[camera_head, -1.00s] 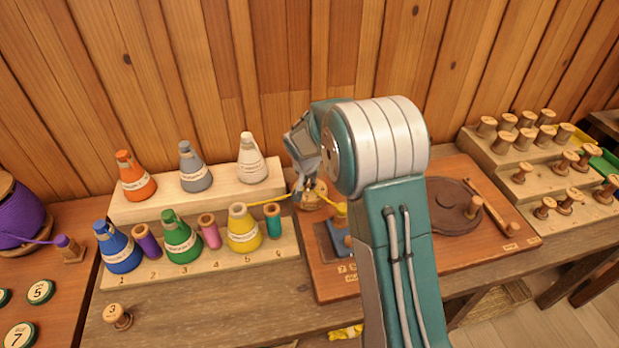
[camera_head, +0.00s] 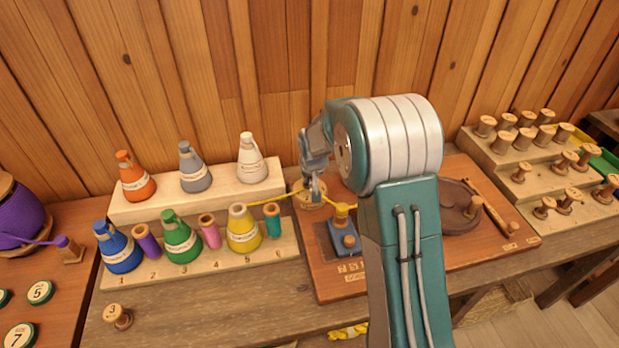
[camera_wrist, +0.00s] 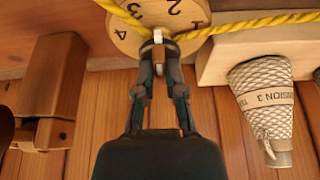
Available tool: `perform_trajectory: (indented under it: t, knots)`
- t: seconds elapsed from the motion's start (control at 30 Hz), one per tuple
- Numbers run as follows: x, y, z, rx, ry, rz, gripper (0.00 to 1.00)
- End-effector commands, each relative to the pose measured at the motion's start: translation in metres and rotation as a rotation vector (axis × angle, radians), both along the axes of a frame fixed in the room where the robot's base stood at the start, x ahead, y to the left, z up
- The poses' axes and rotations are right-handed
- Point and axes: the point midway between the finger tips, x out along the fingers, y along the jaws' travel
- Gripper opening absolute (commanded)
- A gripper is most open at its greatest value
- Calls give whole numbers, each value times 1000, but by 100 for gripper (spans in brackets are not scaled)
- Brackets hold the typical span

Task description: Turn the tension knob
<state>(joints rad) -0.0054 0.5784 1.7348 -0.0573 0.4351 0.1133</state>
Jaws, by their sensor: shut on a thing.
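The tension knob is a small pale piece (camera_wrist: 158,36) at the centre of a round wooden dial (camera_wrist: 128,32) with black numbers, of which 1, 2 and 3 show in the wrist view. My gripper (camera_wrist: 159,50) points at the dial with its two dark fingers closed on the knob. In the head view my gripper (camera_head: 316,196) reaches down to the dial (camera_head: 304,203), and the knob is hidden behind the fingers. A yellow yarn (camera_wrist: 255,24) runs past the dial on both sides.
A blue block with a wooden peg (camera_head: 347,241) stands just in front of the dial. Coloured cones, such as the yellow one (camera_head: 243,231), stand on the stepped rack to the left. A brown turntable (camera_head: 453,215) lies to the right, partly behind my arm.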

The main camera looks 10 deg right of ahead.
Motion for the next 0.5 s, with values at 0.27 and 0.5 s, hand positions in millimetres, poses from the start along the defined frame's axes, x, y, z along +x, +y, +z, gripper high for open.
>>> perform_trajectory:
  t: [0.27, 0.5]
  knots:
    - [-1, -1, -1, 2, 4, 209, 0]
    - [-1, -2, -2, 2, 4, 358, 0]
